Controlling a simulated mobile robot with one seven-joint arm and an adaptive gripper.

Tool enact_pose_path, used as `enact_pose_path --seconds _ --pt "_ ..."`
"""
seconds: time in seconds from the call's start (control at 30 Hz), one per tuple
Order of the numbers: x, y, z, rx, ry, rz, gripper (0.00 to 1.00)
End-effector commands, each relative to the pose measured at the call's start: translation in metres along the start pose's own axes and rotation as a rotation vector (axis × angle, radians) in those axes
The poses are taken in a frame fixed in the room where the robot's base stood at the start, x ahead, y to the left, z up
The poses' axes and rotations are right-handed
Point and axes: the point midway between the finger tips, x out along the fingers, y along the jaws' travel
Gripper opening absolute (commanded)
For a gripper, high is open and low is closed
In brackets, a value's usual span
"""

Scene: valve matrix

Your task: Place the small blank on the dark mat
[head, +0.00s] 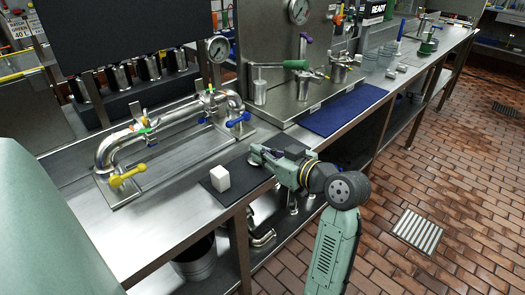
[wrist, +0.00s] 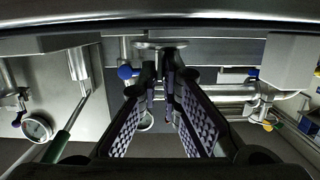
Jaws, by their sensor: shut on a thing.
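The dark mat (head: 250,176) lies flat near the front edge of the steel bench. A white block (head: 220,178) stands upright on its left part, and it also shows at the right of the wrist view (wrist: 290,62). My gripper (head: 257,154) is low over the mat's back right side, to the right of the block and apart from it. In the wrist view its two padded fingers close on a small silver piece (wrist: 160,45), seemingly the small blank, seen edge-on at the fingertips. In the head view the gripper hides this piece. I cannot tell whether it touches the mat.
A curved steel pipe (head: 110,150) with yellow and blue valve handles stands behind the mat on the left. A panel with a gauge and a green-handled lever (head: 295,64) stands behind. A blue mat (head: 342,110) lies to the right. Bare bench surrounds the dark mat.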

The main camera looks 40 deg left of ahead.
Motion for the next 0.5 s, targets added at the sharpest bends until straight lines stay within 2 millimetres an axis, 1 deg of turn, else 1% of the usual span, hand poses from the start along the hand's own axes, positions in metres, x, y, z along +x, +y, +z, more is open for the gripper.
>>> enact_pose_path --seconds 0.1,0.3,0.47,0.5 --pt "0.0006 0.0002 0.0050 0.000 0.002 0.001 0.00" --pt "0.0005 0.0003 0.0051 -0.001 0.002 0.001 0.00" --pt "0.0016 0.0003 0.0104 -0.001 0.002 0.001 0.00" --pt "0.0013 0.0002 0.0090 -0.001 0.002 0.001 0.08"
